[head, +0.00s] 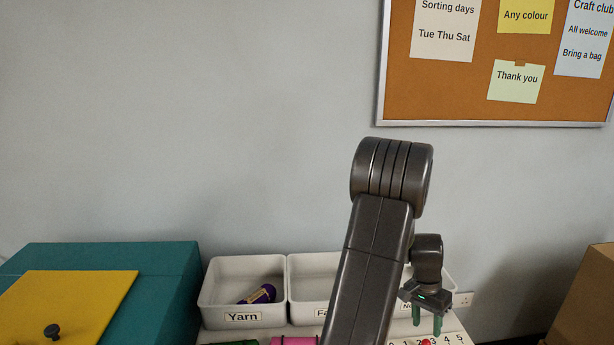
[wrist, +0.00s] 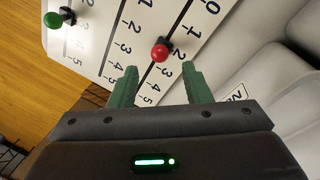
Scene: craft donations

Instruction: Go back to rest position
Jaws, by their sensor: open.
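My gripper (head: 427,322) is at the right of the head view, pointing down over a white panel with numbered scales (head: 456,338). Its two green fingers are apart with nothing between them, as the wrist view also shows (wrist: 161,78). A red knob (wrist: 160,51) on one scale appears just beyond the fingertips, near the 2. Its top also shows below the fingers in the head view (head: 426,342). I cannot tell how far the fingertips are from it. A green knob (wrist: 54,20) sits on another scale at the upper left of the wrist view.
White bins stand along the wall; the one labelled Yarn (head: 243,316) holds a purple item (head: 262,294). A teal box (head: 165,270) with a yellow panel (head: 85,297) and dark knob (head: 51,331) is at left. A cardboard box (head: 590,300) is at right. A corkboard (head: 440,85) hangs above.

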